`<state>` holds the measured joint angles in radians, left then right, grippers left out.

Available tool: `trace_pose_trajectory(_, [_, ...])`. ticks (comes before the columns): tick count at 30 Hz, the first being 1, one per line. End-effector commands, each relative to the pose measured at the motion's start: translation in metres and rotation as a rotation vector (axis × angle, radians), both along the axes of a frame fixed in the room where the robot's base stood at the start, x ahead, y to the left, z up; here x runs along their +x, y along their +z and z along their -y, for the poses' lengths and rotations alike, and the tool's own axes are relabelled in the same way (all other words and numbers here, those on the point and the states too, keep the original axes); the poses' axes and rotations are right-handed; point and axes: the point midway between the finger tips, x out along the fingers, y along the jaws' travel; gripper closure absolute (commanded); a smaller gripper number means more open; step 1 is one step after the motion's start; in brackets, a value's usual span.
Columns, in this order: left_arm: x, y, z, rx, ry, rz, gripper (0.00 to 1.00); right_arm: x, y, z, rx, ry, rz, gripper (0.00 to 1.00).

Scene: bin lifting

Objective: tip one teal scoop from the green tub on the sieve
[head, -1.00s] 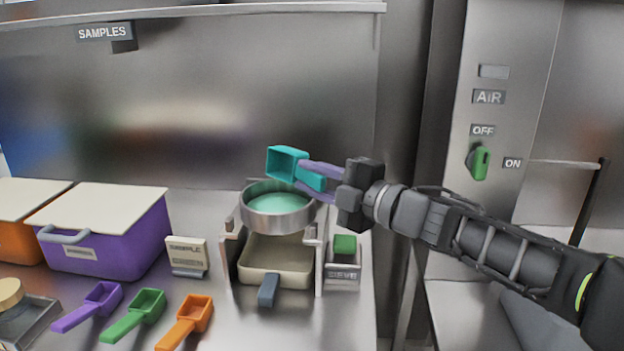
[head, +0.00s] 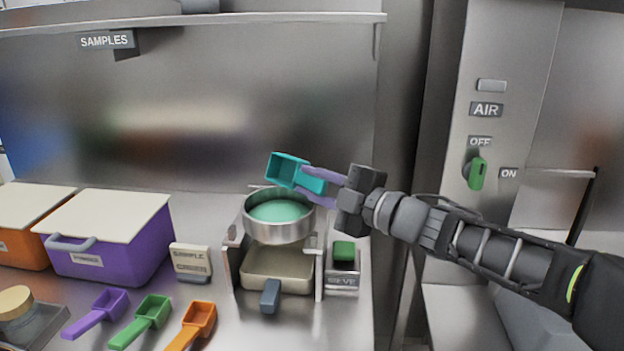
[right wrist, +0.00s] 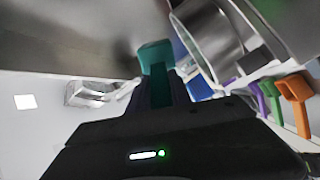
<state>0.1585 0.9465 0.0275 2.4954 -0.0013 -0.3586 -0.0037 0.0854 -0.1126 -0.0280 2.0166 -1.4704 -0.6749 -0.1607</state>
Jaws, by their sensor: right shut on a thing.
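My right gripper (head: 322,186) is shut on the handle of the teal scoop (head: 286,170). The scoop is held tilted above the back of the sieve (head: 278,231), and its open side faces left toward the viewer; its cup looks empty. The scoop also shows in the right wrist view (right wrist: 155,60). The sieve is a round metal pan with pale green powder (head: 280,211) inside, on a metal stand over a cream tray (head: 277,272). No green tub is in view. My left gripper is not in view.
A purple tub (head: 118,250) with a white lid and an orange tub (head: 22,250) stand at left. Purple (head: 108,303), green (head: 152,308) and orange (head: 198,318) scoops lie in front. A green button (head: 344,251) sits right of the sieve. An air switch (head: 476,173) is at right.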

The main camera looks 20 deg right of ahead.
Motion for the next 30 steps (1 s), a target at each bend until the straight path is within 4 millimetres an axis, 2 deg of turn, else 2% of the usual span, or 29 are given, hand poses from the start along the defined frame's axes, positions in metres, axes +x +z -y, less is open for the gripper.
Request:
trace_pose_trajectory(3, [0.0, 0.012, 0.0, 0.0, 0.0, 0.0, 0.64, 0.0, 0.002, 0.006, 0.043, -0.001, -0.031, 1.0])
trace_pose_trajectory(14, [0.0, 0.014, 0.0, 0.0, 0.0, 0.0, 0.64, 0.0, 0.0, 0.008, 0.064, -0.001, -0.045, 1.0])
trace_pose_trajectory(20, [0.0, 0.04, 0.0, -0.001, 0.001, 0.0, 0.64, 0.001, 0.007, 0.01, 0.168, 0.0, -0.118, 1.0])
trace_pose_trajectory(30, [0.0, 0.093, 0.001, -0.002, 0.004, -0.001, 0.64, 0.005, 0.012, 0.015, 0.456, -0.001, -0.318, 1.0])
